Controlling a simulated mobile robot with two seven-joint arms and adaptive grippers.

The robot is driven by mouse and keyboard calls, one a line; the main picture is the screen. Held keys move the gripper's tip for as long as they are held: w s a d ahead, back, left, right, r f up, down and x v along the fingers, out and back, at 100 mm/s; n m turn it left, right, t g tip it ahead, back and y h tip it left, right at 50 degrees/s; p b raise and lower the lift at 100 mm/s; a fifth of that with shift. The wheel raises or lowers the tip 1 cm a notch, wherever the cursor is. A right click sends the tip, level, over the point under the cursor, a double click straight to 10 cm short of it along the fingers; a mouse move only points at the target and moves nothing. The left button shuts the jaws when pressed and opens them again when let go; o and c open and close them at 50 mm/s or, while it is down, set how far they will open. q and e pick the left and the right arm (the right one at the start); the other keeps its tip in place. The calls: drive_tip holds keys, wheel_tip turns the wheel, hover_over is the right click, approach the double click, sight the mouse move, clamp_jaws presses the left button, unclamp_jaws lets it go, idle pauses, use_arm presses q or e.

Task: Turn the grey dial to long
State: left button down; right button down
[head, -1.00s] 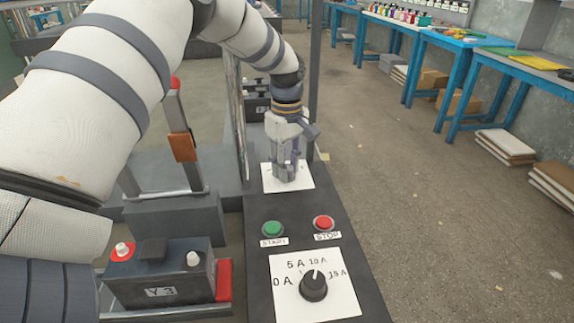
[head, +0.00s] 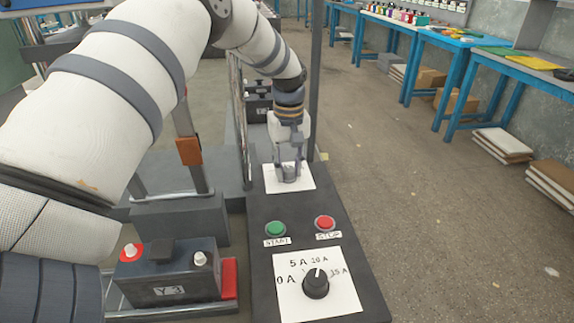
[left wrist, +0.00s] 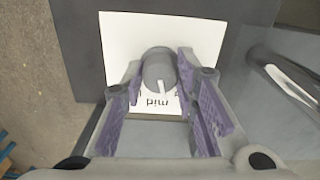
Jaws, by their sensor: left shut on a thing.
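The grey dial (left wrist: 158,68) sits on a white card (left wrist: 120,45) at the far end of the dark panel. In the left wrist view its white pointer line points down at the upside-down word "mid". Other labels are hidden behind the fingers. My left gripper (left wrist: 157,75) is shut on the dial, with a finger on each side of it. In the head view my left gripper (head: 290,168) points down over the card (head: 302,184) and mostly covers the dial. My right gripper is not in view.
The panel (head: 260,212) also carries a green START button (head: 275,229), a red STOP button (head: 325,223) and a black ampere knob (head: 316,284) nearer me. A battery marked Y3 (head: 170,270) stands left of it. Open floor lies to the right.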

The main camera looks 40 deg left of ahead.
sight(288, 168)
use_arm(q)
drive_tip(key=m, duration=1.2)
drive_tip(key=shift+p, duration=0.3)
idle(0.4)
drive_tip(key=c, duration=1.2)
unclamp_jaws()
drive_tip(key=shift+c, duration=0.2)
wheel_tip(288, 168, up, 12)
